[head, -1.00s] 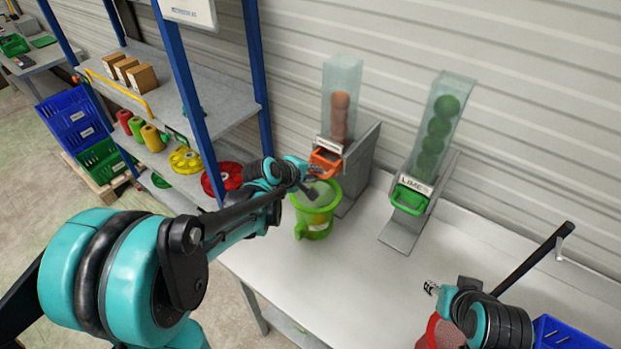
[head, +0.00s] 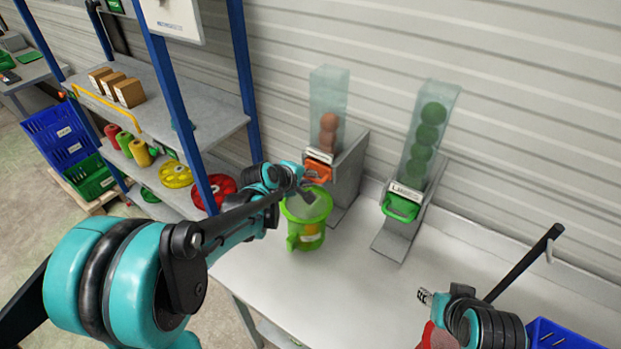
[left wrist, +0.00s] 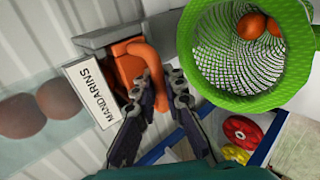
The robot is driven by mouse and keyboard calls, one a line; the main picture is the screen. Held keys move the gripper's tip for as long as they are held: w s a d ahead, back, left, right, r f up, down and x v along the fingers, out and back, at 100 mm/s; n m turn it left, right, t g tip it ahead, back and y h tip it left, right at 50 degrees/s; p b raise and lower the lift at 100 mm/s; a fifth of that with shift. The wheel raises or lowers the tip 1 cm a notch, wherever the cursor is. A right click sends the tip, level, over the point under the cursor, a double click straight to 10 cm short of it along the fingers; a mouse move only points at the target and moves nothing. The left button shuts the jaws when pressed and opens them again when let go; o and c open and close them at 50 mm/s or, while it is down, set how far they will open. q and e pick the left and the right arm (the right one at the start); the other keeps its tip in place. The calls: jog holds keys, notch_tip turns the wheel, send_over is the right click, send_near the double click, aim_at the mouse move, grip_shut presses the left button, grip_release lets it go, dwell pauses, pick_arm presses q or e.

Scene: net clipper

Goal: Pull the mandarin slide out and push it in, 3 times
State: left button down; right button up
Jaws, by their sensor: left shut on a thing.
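The mandarin slide (head: 317,172) has an orange handle at the foot of the clear mandarin tube (head: 329,95). In the left wrist view, the orange slide (left wrist: 128,68) sits beside the MANDARINS label (left wrist: 90,90). My left gripper (left wrist: 155,100) is shut on its handle; the fingers hide part of it. In the head view, my left gripper (head: 306,192) is small and partly hidden. Mandarins (head: 328,132) are stacked low in the tube. Two mandarins (left wrist: 250,25) lie in the net of the green holder (left wrist: 232,97). My right gripper (head: 425,296) is at the lower right, away from the slide.
The green holder (head: 293,240) stands on the white table (head: 380,290), just below the mandarin slide. The lime tube (head: 425,130) with its green slide (head: 401,207) is to the right. A blue shelf post (head: 243,80) rises on the left. A blue crate (head: 560,335) is at the lower right.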

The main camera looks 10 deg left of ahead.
pick_arm(q)
jog(key=s+a, duration=0.3)
jog(key=s, duration=0.6)
jog(key=shift+s+a+p, duration=0.35)
jog(key=shift+p, duration=0.1)
dwell(0.3)
dwell(0.5)
jog(key=shift+w+d+b, duration=0.3)
jog(key=shift+w+d, duration=0.3)
jog(key=shift+w, duration=1.05)
jog(key=shift+w+d+b, duration=0.3)
jog(key=shift+w+d, duration=0.3)
jog(key=shift+w, duration=1.05)
jog(key=shift+w+d+b, duration=0.3)
jog(key=shift+w+d, duration=0.3)
jog(key=shift+w, duration=1.05)
jog(key=c, duration=1.5)
grip_release()
jog(key=shift+s+a, duration=0.1)
jog(key=shift+a, duration=0.05)
jog(key=shift+c, duration=0.2)
